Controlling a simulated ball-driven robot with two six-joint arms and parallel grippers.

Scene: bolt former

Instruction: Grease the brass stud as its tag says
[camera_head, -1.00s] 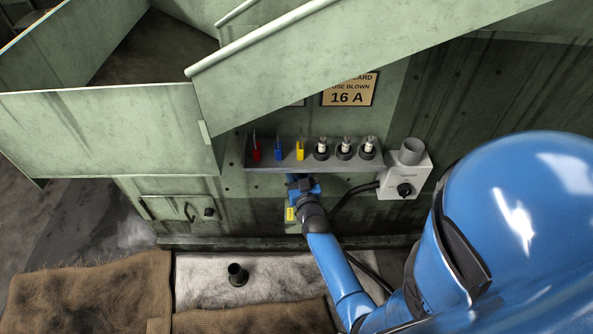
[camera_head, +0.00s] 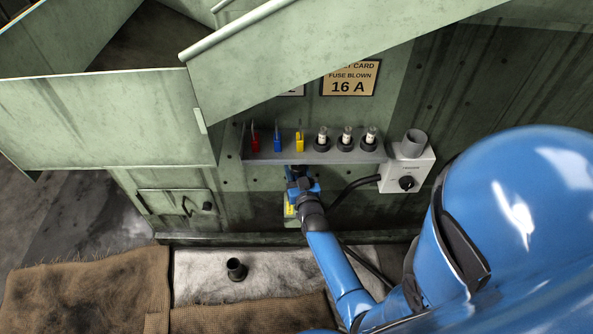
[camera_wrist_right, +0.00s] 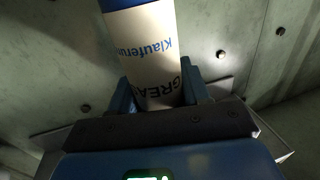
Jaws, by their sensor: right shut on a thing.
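My right gripper (camera_head: 302,184) is just below the grey shelf on the green machine wall. In the right wrist view its fingers (camera_wrist_right: 165,95) are closed on a pale grease tube (camera_wrist_right: 145,50) with a blue band, lettered "Klauferu…" and "GREA…". The tube's far end is out of that frame. In the head view I cannot make out the tube. A yellow-green plate or tag (camera_head: 290,211) shows partly behind my right wrist; its text is too small to read. I cannot make out a brass stud. My left gripper is not in view.
The shelf (camera_head: 256,159) holds red (camera_head: 255,145), blue (camera_head: 277,144) and yellow (camera_head: 300,145) items and three dark-based fuses (camera_head: 346,142). A grey switch box (camera_head: 408,168) stands to the right. A black cup-like piece (camera_head: 236,270) is on the pale mat below. Green guard panels jut out above.

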